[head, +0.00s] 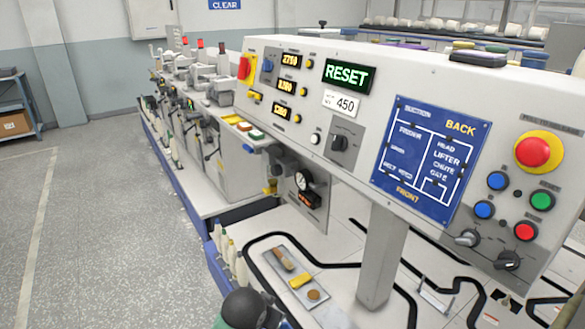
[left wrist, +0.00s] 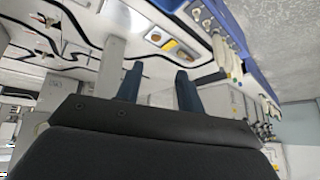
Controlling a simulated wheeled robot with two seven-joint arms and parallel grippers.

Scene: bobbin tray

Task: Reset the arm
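My left gripper (left wrist: 160,70) shows in the left wrist view as two dark blue-grey fingers standing apart, with nothing visible between them. A metal tray (head: 270,262) lies on the white machine bed in the head view. It holds a brown piece (head: 283,259), a yellow piece (head: 300,281) and a round brown piece (head: 314,295). The tray also shows in the left wrist view (left wrist: 184,57), beyond the fingers and apart from them. A dark rounded part at the bottom of the head view may be my left arm. My right gripper is in neither view.
A large control panel (head: 350,105) with a lit RESET display (head: 348,75) fills the right, on a grey post (head: 383,262). White bobbins (head: 233,260) stand along the bed's blue left edge. The grey floor (head: 90,230) at left is clear.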

